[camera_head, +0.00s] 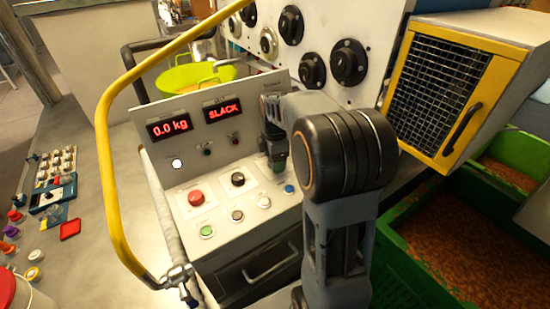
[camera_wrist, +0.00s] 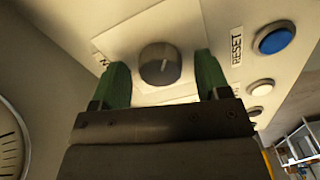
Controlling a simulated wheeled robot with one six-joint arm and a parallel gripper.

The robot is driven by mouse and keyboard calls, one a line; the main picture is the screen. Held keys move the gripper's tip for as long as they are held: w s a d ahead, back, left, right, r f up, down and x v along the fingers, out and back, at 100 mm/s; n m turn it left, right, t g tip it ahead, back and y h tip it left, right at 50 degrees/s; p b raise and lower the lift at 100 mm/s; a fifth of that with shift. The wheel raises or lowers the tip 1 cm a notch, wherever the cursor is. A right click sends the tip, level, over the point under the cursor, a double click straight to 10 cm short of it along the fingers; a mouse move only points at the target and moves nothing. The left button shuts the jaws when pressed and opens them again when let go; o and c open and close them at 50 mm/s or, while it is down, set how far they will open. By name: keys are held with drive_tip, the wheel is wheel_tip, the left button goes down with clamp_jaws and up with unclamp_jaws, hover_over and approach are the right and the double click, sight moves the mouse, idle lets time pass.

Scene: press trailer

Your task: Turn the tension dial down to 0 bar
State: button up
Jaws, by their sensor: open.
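In the wrist view a dark grey round dial (camera_wrist: 158,66) sits on a pale plate, its light pointer line directed up and slightly right. My gripper (camera_wrist: 160,72) is open, with one green finger on each side of the dial and visible gaps between. I cannot tell how far the fingertips reach over it. The dial's scale and most of its label are hidden or cut off. In the head view my gripper (camera_head: 276,160) is over the right side of the control panel (camera_head: 200,185), and my arm covers what lies behind it.
Red displays read 0.0 kg (camera_head: 169,127) and SLACK (camera_head: 223,111). A red button (camera_head: 196,197), a black knob (camera_head: 238,179) and a blue button (camera_head: 290,188) are on the panel; the wrist view shows a blue button (camera_wrist: 273,39) beside RESET. A yellow rail (camera_head: 108,170) curves past the left.

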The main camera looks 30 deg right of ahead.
wheel_tip(320, 180, up, 14)
idle(0.6)
drive_tip(key=shift+f, duration=0.1)
idle(0.4)
